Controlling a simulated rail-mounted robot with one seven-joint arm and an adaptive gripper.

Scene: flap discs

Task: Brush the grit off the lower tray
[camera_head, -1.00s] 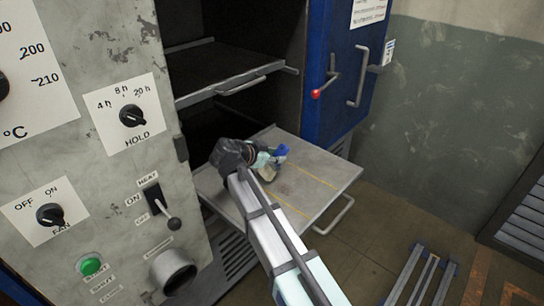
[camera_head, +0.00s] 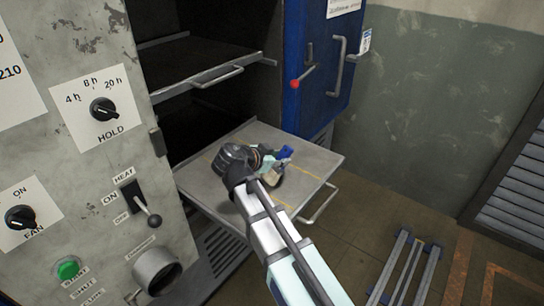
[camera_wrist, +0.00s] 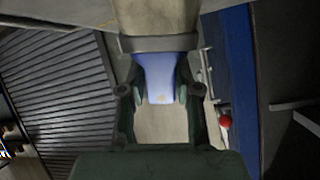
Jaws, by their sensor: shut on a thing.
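The lower tray (camera_head: 308,161) is pulled out of the oven, a flat grey plate with thin yellow lines and a front handle. My gripper (camera_head: 270,160) is over the middle of it, shut on a brush. The brush's blue handle (camera_head: 285,153) and pale bristles (camera_head: 272,178) show beside the fingers. In the wrist view, the blue handle (camera_wrist: 160,78) sits between both fingers, with a metal band (camera_wrist: 160,43) and tan bristles (camera_wrist: 158,17) above. I cannot tell whether the bristles touch the tray. No grit can be made out; my gripper and arm hide part of the surface.
An upper tray (camera_head: 196,72) with a handle is partly out above. The blue oven door (camera_head: 326,75) stands open behind, with a red-knobbed lever (camera_head: 294,84). The control panel (camera_head: 85,135) borders the left. A metal frame (camera_head: 403,274) lies on the floor at lower right.

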